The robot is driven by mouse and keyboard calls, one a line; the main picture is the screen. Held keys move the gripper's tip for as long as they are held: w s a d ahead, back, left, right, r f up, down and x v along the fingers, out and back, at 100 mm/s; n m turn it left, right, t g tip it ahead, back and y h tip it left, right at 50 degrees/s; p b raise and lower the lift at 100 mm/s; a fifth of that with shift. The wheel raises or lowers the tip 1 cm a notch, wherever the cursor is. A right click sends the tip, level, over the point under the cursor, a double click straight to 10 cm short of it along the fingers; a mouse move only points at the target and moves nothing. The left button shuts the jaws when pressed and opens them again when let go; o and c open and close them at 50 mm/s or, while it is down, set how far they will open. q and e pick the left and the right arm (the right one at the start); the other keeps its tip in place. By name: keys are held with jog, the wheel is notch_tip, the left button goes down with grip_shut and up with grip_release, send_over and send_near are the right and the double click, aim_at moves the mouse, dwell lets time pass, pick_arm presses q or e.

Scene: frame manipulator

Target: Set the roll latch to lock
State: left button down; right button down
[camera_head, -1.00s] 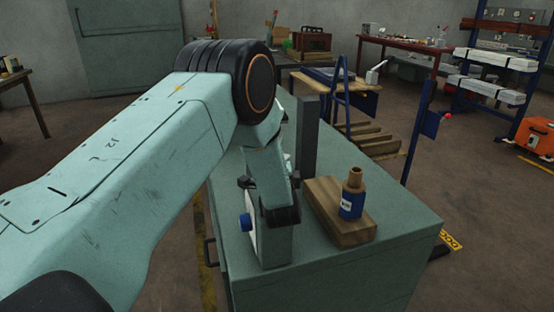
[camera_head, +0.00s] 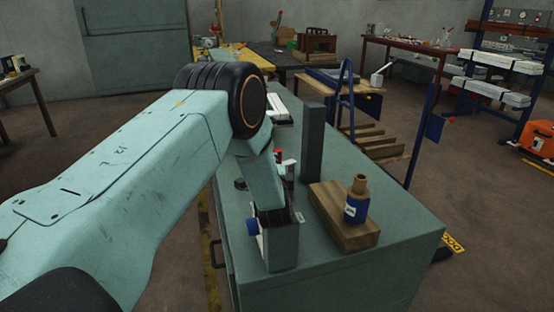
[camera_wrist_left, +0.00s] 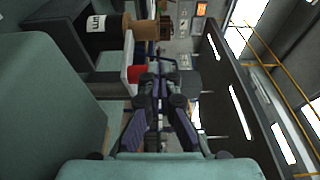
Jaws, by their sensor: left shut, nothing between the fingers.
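My left gripper (camera_wrist_left: 155,78) shows in the wrist view with its dark fingers shut and empty. A red piece (camera_wrist_left: 135,73) on a pale plate (camera_wrist_left: 128,58) lies just left of the fingertips; I cannot tell whether they touch. This may be the roll latch, but its setting is not readable. In the head view a small red piece (camera_head: 278,154) and a white part (camera_head: 290,168) show beside my left wrist, above the bench. My right gripper is in neither view.
A blue frame (camera_head: 345,85) stands behind. The bench's right front top is clear.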

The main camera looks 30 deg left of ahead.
pick_arm(q)
jog(key=shift+w+a+p, duration=0.1)
jog(key=shift+a+p, duration=0.25)
jog(key=shift+a, duration=0.25)
dwell(1.4)
